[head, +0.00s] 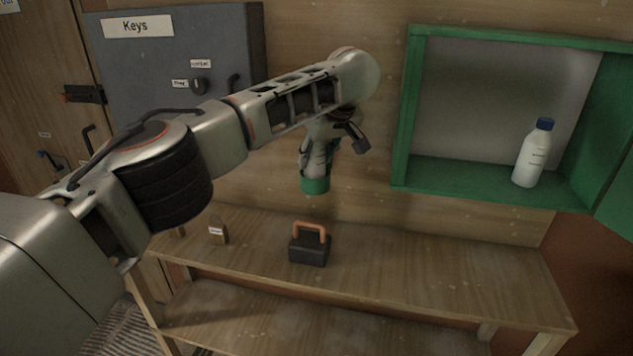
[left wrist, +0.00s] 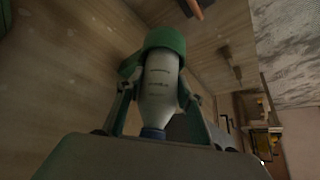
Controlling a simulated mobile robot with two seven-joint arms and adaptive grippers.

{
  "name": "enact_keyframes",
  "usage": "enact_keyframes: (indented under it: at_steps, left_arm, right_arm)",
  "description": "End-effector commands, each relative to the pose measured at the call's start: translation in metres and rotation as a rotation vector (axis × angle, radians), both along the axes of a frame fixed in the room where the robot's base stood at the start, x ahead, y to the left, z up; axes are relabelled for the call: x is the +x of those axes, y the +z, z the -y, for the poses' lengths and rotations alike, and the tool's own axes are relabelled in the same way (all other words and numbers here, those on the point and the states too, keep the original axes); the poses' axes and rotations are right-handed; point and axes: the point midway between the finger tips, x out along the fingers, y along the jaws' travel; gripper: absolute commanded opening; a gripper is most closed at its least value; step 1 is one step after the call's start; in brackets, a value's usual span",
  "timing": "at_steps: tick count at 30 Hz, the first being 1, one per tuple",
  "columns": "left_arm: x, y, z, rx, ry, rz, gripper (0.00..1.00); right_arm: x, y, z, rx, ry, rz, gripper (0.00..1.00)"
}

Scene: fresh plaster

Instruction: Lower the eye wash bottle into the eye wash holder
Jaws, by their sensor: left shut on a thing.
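The eye wash bottle (left wrist: 160,88) is white with a blue cap and sits between the two fingers of my left gripper (left wrist: 157,92) in the left wrist view, its cap toward the camera. The green eye wash holder (left wrist: 165,40) is at the bottle's far end; that end is hidden by the holder's rim, so how deep it sits I cannot tell. In the head view my left gripper (head: 320,155) points down, directly above the green holder (head: 315,185) by the wooden wall. The held bottle is mostly hidden there by the gripper. My right gripper is not in view.
A green wall cabinet (head: 485,181) at right stands open with another white, blue-capped bottle (head: 530,158) inside. Below, a wooden bench (head: 430,275) carries a black box with an orange handle (head: 308,250) and a small labelled block (head: 218,231). A grey key cabinet (head: 170,55) is behind my arm.

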Motion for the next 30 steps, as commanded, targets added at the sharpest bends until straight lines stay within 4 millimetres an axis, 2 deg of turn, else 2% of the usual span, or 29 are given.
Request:
enact_keyframes:
  at_steps: [30]
  left_arm:
    - [0.000, -0.013, 0.000, 0.000, 0.000, 0.001, 0.07]
  right_arm:
    - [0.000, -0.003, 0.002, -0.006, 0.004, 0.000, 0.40]
